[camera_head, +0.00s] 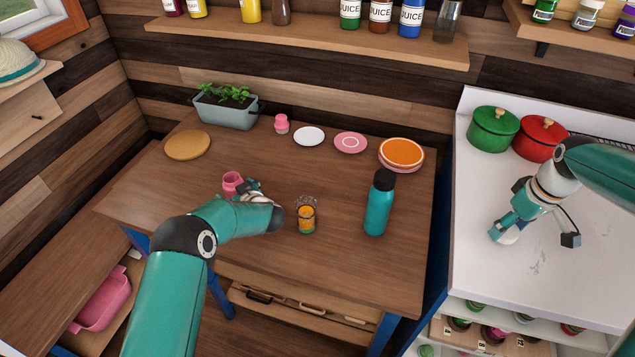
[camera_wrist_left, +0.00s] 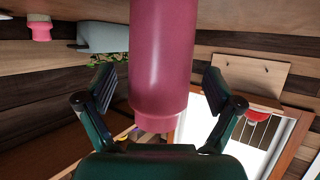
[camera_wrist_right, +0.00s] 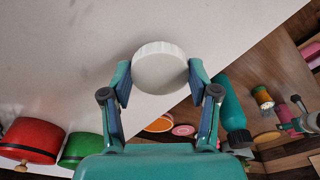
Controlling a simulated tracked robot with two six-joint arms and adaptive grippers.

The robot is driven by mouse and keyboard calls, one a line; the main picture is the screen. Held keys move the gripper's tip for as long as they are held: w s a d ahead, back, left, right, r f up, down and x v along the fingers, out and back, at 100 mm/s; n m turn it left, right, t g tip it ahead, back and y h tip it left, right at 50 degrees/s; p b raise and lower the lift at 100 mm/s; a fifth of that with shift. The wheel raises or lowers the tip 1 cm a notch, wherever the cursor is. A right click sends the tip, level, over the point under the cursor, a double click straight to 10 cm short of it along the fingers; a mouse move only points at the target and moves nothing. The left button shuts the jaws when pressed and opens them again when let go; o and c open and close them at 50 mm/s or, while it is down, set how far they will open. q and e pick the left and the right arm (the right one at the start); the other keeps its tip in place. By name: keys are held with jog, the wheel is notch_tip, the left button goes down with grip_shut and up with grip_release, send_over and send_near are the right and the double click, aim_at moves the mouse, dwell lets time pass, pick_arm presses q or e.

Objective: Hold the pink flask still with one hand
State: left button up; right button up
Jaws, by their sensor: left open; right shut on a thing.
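The pink flask (camera_head: 233,181) stands upright on the wooden table, left of the middle, with its narrower neck at the top. In the left wrist view the flask (camera_wrist_left: 163,60) is between the two fingers of my left gripper (camera_wrist_left: 160,95), which is open with a gap on each side. In the head view my left arm and gripper (camera_head: 248,190) hide the flask's lower part. My right gripper (camera_wrist_right: 160,80) is shut on a white, round, ridged lid-like piece (camera_wrist_right: 160,67). It is over the white counter, away from the flask.
Green (camera_head: 493,131) and red (camera_head: 538,140) pots stand on the counter.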

pick_arm(q)
jog(key=shift+w+a+f, duration=0.2)
jog(key=shift+w+a, duration=0.15)
jog(key=shift+w, duration=0.25)
jog(key=c, duration=1.4)
jog(key=shift+r, duration=0.1)
notch_tip(320, 180, up, 20)
jog(key=b, duration=0.1)
